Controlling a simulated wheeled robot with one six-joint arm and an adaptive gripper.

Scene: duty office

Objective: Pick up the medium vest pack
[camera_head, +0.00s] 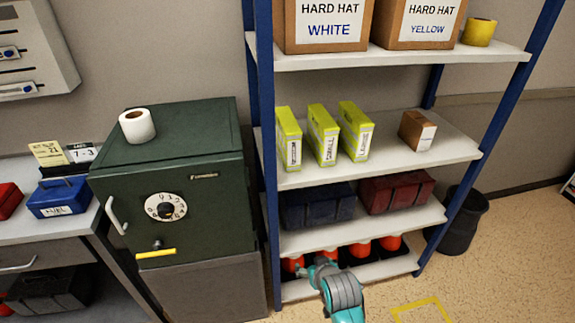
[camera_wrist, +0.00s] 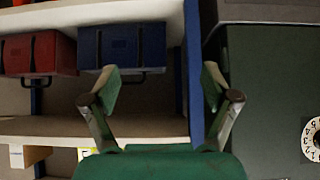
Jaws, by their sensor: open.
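Three yellow-green vest packs stand upright in a row on the middle shelf in the head view: a left pack (camera_head: 289,140), a middle pack (camera_head: 323,135) and a right pack (camera_head: 355,130). Each has a white label with print too small to read surely, so I cannot tell which is medium. In the wrist view, which looks upside down, part of a yellow-green pack (camera_wrist: 86,153) shows at the bottom edge. My gripper (camera_wrist: 158,86) is open with nothing between its fingers. In the head view my arm is low, in front of the bottom shelf, and the fingertips are not clear.
A small brown carton (camera_head: 417,131) stands right of the packs. Below are a dark blue case (camera_head: 318,205) and a red case (camera_head: 396,191). Blue rack posts (camera_head: 267,150) and a green safe (camera_head: 190,180) stand at the left. Hard hat boxes (camera_head: 328,25) sit on the shelf above.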

